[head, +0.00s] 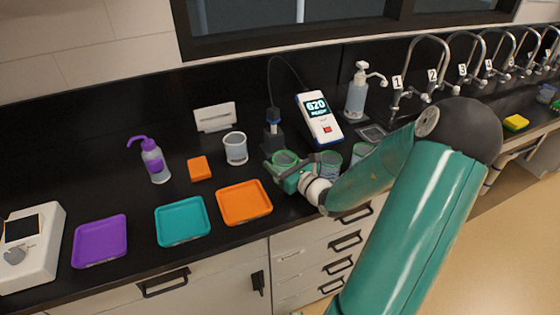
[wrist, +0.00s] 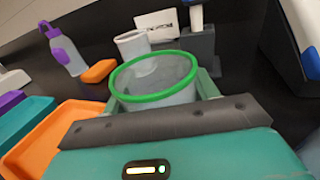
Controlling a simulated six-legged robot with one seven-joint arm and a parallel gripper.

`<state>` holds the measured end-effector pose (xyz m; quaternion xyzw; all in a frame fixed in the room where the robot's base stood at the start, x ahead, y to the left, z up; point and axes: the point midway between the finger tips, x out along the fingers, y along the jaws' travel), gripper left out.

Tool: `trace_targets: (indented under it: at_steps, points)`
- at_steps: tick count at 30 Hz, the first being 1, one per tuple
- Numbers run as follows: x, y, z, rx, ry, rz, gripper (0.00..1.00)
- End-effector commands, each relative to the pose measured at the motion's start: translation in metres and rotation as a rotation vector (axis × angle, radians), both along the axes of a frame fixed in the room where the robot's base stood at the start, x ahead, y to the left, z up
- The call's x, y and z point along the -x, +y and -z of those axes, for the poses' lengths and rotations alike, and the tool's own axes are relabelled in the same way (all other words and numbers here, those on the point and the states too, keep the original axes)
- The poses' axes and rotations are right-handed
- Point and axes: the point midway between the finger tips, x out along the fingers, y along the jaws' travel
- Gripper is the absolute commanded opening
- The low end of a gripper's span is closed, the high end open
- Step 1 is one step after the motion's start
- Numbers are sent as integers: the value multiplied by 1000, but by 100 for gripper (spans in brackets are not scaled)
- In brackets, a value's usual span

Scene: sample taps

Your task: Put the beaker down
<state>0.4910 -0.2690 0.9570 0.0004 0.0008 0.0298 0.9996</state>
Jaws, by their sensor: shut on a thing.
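The beaker, clear with a green rim, shows in the head view (head: 284,158) near the front of the black bench, right of the orange tray. It fills the middle of the wrist view (wrist: 155,82). My gripper (head: 283,172) is shut on this beaker, with a green finger on each side of it in the wrist view (wrist: 160,92). The beaker is roughly upright. Its base is hidden, so I cannot tell whether it touches the bench. Two more green-rimmed beakers (head: 329,164) stand to the right, partly behind my arm.
Left of the gripper are an orange tray (head: 244,203), a teal tray (head: 182,222) and a purple tray (head: 99,241). Behind are a white cup (head: 236,148), an orange block (head: 199,168), a probe stand (head: 273,138) and a meter (head: 320,120). Numbered taps (head: 420,65) line the back right.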

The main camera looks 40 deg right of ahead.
Motion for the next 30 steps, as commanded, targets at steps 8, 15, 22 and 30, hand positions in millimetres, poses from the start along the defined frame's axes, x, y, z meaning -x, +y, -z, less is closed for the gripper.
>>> trace_targets:
  at_steps: [8, 15, 22, 30]
  points:
    - [1, 1, 3, 0, 0, 0, 68]
    - [0, 0, 3, 0, 0, 0, 80]
    - [4, -1, 0, 1, 2, 1, 80]
    - [54, -5, 0, 2, 4, 3, 80]
